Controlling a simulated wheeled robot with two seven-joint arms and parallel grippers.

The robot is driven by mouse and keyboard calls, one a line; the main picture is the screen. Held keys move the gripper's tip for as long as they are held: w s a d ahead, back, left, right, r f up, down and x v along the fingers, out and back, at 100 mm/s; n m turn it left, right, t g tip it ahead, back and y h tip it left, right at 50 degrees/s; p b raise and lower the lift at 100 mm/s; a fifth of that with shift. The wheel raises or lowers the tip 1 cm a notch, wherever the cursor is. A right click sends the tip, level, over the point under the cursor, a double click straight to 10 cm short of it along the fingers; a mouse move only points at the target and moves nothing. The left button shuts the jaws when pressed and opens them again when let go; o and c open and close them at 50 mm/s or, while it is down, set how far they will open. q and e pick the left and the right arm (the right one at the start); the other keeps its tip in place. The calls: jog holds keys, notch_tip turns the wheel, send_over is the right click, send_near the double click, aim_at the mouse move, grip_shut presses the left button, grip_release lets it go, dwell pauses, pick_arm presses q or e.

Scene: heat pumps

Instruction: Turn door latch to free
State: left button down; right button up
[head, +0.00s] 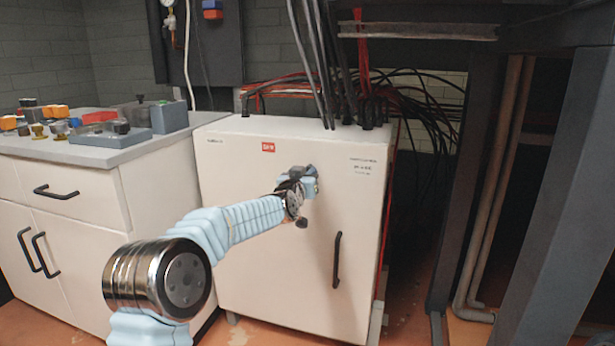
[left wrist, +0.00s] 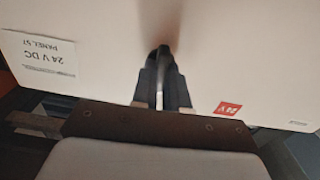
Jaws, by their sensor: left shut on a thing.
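The white cabinet (head: 270,240) stands in the middle of the head view, its door facing me. My left gripper (head: 306,181) is at the upper part of this door and is shut on the door latch. In the head view the gripper hides most of the latch. In the left wrist view the dark latch (left wrist: 163,65) shows as a narrow piece between the fingers of my left gripper (left wrist: 160,92), against the white door (left wrist: 230,50). I cannot tell the latch's exact angle. My right gripper is not in view.
A black door handle (head: 337,260) is below and right of the gripper. Black cables (head: 345,60) rise from the cabinet top. A white counter (head: 75,152) with several small parts stands at left. Grey posts (head: 565,190) and pipes (head: 497,180) stand at right.

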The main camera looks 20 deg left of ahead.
pick_arm(q)
jog(key=shift+a+f+n+b, duration=0.15)
jog(key=shift+n+b, duration=1.35)
jog(key=shift+n, duration=2.85)
jog(key=shift+a+f+n+b, duration=0.1)
jog(key=shift+n+b, duration=1.4)
jog(key=shift+n, duration=2.85)
jog(key=c, duration=1.1)
grip_release()
jog(key=shift+c, duration=0.2)
